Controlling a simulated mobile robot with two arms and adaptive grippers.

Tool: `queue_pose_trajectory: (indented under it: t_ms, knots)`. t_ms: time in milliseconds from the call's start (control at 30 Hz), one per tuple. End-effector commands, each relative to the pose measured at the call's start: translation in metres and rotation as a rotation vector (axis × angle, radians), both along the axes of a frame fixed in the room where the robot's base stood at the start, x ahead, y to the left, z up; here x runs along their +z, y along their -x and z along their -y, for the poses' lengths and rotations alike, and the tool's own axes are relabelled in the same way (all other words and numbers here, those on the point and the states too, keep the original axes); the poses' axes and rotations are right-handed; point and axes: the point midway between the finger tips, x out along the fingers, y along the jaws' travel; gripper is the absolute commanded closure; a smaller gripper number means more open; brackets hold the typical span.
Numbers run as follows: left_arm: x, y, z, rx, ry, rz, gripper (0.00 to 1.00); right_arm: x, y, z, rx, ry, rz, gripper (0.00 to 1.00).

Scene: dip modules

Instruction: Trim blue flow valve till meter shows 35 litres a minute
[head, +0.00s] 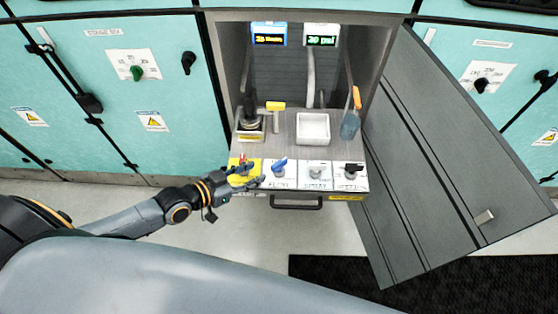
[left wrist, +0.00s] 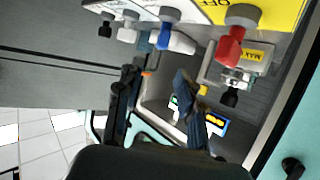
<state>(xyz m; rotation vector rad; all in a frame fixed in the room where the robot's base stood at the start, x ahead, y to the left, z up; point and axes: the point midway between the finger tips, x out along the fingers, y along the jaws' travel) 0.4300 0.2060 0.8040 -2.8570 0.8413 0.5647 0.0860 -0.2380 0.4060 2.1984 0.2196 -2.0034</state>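The blue flow valve (head: 279,165) sits on a white panel in the cabinet's drawer front, labelled FLOW. It also shows in the left wrist view (left wrist: 169,38), just beyond my fingertips. My left gripper (head: 252,176) is beside the valve, to its left in the head view. In the left wrist view its two fingers (left wrist: 157,74) are spread apart with nothing between them, and no contact with the blue handle is visible. The blue-framed meter (head: 268,39) shows small yellow digits, perhaps 33; I cannot read them surely. My right gripper is not in view.
A red valve (left wrist: 232,45) on a yellow panel is close to the blue one. A white-handled valve (head: 315,172) and a black-handled valve (head: 352,170) stand to the right. A spray bottle (head: 351,118) and white tray (head: 313,128) are behind. The open cabinet door (head: 440,160) bounds the right.

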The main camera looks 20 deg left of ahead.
Motion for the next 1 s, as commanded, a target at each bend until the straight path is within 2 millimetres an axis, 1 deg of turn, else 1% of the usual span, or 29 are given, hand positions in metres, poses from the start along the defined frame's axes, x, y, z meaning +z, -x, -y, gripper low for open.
queue_pose_trajectory:
  t_ms: [33,300,500,700,967,1000]
  knots:
    - [-0.003,-0.010,0.005,0.004,0.003,0.003,0.62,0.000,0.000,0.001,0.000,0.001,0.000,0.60]
    - [-0.024,-0.051,0.031,0.002,0.001,0.001,0.62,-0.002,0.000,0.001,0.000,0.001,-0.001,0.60]
    - [-0.036,-0.073,0.046,0.001,0.000,-0.001,0.62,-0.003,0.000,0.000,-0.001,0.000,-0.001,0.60]
    - [-0.041,-0.083,0.053,0.000,-0.001,-0.002,0.62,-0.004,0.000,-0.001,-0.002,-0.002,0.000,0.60]
    - [-0.042,-0.083,0.054,0.000,-0.001,-0.002,0.62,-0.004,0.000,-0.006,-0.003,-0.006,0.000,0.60]
    - [-0.042,-0.083,0.054,0.001,-0.001,-0.001,0.66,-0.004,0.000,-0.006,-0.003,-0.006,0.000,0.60]
